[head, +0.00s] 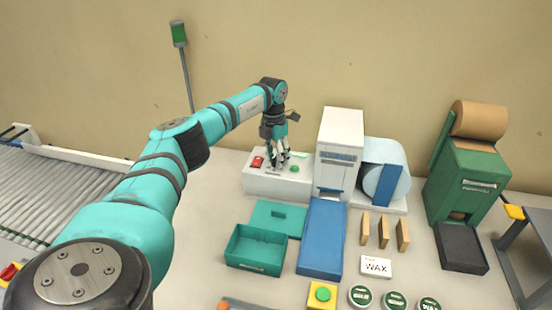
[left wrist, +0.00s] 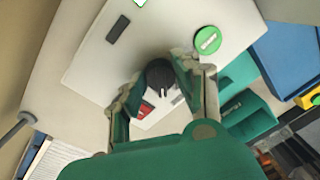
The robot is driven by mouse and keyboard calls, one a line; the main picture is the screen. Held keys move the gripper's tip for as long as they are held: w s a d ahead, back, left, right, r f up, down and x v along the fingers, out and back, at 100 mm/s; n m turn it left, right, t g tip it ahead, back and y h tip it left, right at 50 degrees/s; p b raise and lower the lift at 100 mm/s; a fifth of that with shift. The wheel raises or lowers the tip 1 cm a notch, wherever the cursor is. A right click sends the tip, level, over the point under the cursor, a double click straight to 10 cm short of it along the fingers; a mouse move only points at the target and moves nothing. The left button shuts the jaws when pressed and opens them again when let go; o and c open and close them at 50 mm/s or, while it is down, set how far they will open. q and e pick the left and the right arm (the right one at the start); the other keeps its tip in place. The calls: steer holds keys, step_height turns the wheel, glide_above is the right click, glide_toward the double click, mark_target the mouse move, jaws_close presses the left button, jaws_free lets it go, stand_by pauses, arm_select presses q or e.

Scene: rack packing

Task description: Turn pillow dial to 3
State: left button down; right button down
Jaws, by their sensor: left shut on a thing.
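The pillow dial (left wrist: 160,74) is a black round knob with a pale mark, on the sloping white control panel (left wrist: 88,62). In the left wrist view it sits between the fingers of my left gripper (left wrist: 155,84), which is shut on it. In the head view my left gripper (head: 277,160) points down onto the white panel box (head: 258,182) and hides the dial. The number the dial points to cannot be read. A green button (left wrist: 207,40) and a small dark display (left wrist: 118,29) are also on the panel. My right gripper is not in view.
The white pillow machine (head: 340,130) with its pale blue roll (head: 388,152) stands right of the panel. A red button (head: 258,162) is on the panel's left. A teal box (head: 252,262) and a blue tray (head: 322,240) lie in front. A green paper dispenser (head: 465,180) is farther right.

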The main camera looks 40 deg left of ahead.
arm_select(q)
steer(key=shift+m, duration=0.5)
steer(key=c, duration=0.9)
jaws_free()
steer(key=shift+c, duration=0.2)
step_height(320, 180, up, 12)
steer(key=shift+a, duration=0.4)
